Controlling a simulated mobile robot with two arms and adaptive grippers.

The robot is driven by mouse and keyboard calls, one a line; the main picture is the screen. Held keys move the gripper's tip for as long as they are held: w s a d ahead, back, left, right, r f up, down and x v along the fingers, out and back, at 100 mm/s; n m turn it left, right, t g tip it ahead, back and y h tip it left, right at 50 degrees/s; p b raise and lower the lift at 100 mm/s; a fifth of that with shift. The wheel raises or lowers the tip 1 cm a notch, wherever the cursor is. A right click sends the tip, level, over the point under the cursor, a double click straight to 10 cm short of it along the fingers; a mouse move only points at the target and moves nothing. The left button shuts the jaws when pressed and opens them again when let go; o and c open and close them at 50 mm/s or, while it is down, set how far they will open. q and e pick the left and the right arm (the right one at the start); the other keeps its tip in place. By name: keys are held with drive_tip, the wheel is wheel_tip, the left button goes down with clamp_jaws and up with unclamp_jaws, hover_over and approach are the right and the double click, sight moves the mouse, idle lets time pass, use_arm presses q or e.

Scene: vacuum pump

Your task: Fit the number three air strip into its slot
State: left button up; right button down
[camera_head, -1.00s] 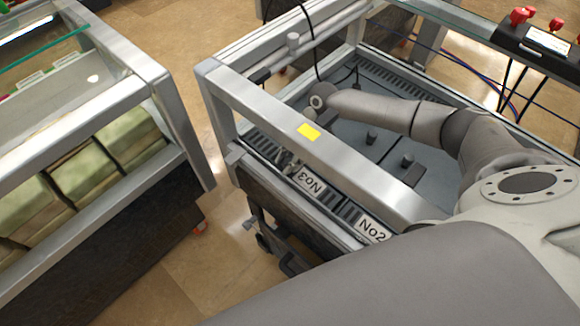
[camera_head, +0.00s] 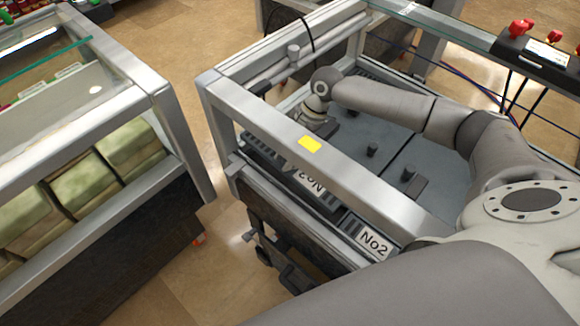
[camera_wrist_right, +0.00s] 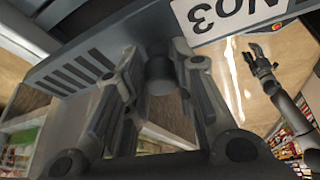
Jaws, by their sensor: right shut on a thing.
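The number three air strip is a grey slatted bar with a white No3 label (camera_head: 311,183), partly hidden behind the front beam in the head view. In the right wrist view the strip (camera_wrist_right: 85,62) crosses the top, its label upside down. My right gripper (camera_wrist_right: 158,85) is shut on the strip's round knob (camera_wrist_right: 160,68). In the head view its fingers are mostly hidden by the beam. The strip looks raised and slightly tilted over the cart's front edge; whether it touches the slot is hidden. A distant dark gripper (camera_wrist_right: 262,62), probably my left, is too small to judge.
The number two strip (camera_head: 372,239) lies in the front edge, right of number three. The metal front beam (camera_head: 335,165), with a yellow sticker, passes above the strips. Small knobs (camera_head: 372,149) stand on the tray inside. A glass-topped case (camera_head: 130,85) stands left, across a floor gap.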

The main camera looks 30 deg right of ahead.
wheel_tip(320, 180, up, 5)
drive_tip(key=shift+d, duration=0.1)
drive_tip(key=s+d+b, duration=0.1)
drive_tip(key=d+b, duration=0.3)
drive_tip(key=d, duration=1.3)
drive_tip(key=shift+g, duration=0.4)
drive_tip(key=a+f+p, duration=0.1)
drive_tip(key=a+p, duration=0.1)
drive_tip(key=a, duration=0.3)
drive_tip(key=a+f+p, duration=0.1)
drive_tip(key=a+p, duration=0.1)
drive_tip(key=a, duration=0.3)
drive_tip(key=a+f+p, duration=0.2)
drive_tip(key=a+p, duration=0.1)
drive_tip(key=a, duration=0.3)
drive_tip(key=shift+w, duration=0.35)
drive_tip(key=shift+a+f, duration=0.15)
drive_tip(key=shift+a, duration=0.3)
